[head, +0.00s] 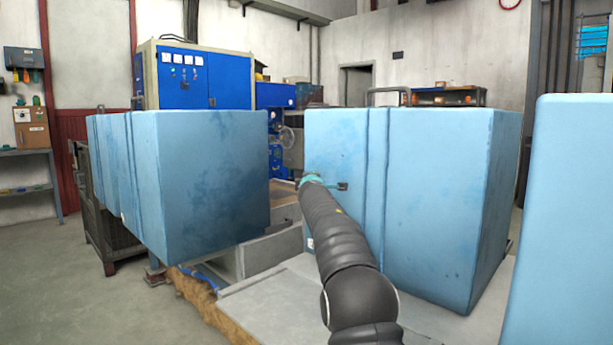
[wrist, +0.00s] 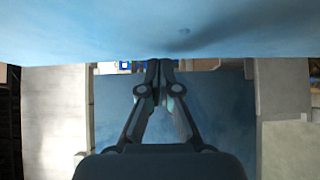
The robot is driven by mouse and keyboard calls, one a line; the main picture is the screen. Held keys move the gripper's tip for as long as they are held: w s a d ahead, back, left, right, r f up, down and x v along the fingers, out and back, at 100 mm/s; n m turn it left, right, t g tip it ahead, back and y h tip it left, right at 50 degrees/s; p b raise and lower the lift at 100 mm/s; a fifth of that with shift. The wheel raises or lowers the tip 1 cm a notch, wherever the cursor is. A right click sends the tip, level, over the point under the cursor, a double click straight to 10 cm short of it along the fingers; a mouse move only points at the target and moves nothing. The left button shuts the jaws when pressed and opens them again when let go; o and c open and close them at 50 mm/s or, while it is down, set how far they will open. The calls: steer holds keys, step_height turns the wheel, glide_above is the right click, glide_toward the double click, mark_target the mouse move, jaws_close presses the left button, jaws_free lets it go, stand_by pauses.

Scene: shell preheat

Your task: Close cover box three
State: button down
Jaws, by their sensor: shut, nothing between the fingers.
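Several light-blue cover boxes stand in view, and I cannot tell by a readable mark which is box three. One blue cover box (head: 430,190) stands right of centre on a pale slab. Another blue cover box (head: 205,180) stands at the left, with a gap between the two. In the wrist view my gripper (wrist: 160,68) is shut and empty, its fingertips close below a broad blue face (wrist: 90,28). I cannot tell whether they touch it.
A further blue box (head: 565,220) fills the right edge. The pale slab (head: 270,305) lies in front, beside a channel between the boxes. A blue cabinet (head: 205,78) stands behind. A dark metal crate (head: 110,240) is at the left. The floor at lower left is clear.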

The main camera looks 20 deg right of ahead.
steer(key=shift+w+d+r, duration=0.1)
steer(key=shift+w+d, duration=0.35)
steer(key=shift+d, duration=0.3)
steer(key=shift+d, duration=0.2)
